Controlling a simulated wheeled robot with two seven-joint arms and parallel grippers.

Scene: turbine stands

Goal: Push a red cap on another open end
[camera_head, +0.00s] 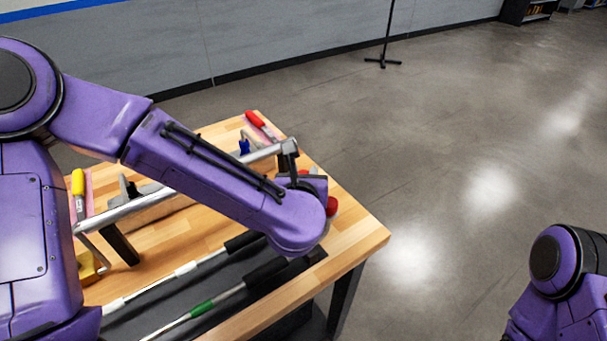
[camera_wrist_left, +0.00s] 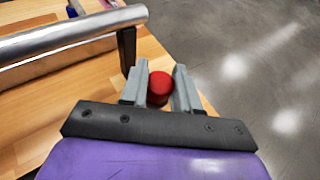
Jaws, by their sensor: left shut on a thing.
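A grey metal tube (camera_head: 262,153) lies across stands above the wooden table, partly hidden behind my left arm. Its right end also shows in the left wrist view (camera_wrist_left: 75,38), next to a dark stand post (camera_wrist_left: 128,50). My left gripper (camera_wrist_left: 160,75) is shut on a red cap (camera_wrist_left: 158,90), a little below and in front of the tube end; they are apart in the wrist view. My right gripper is out of view.
Rods with black grips (camera_head: 265,272) lie on a dark mat (camera_head: 215,268) at the table's front. A red-handled tool (camera_head: 258,121) and a yellow-handled tool (camera_head: 78,184) lie farther back. The floor (camera_head: 440,190) right of the table is clear.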

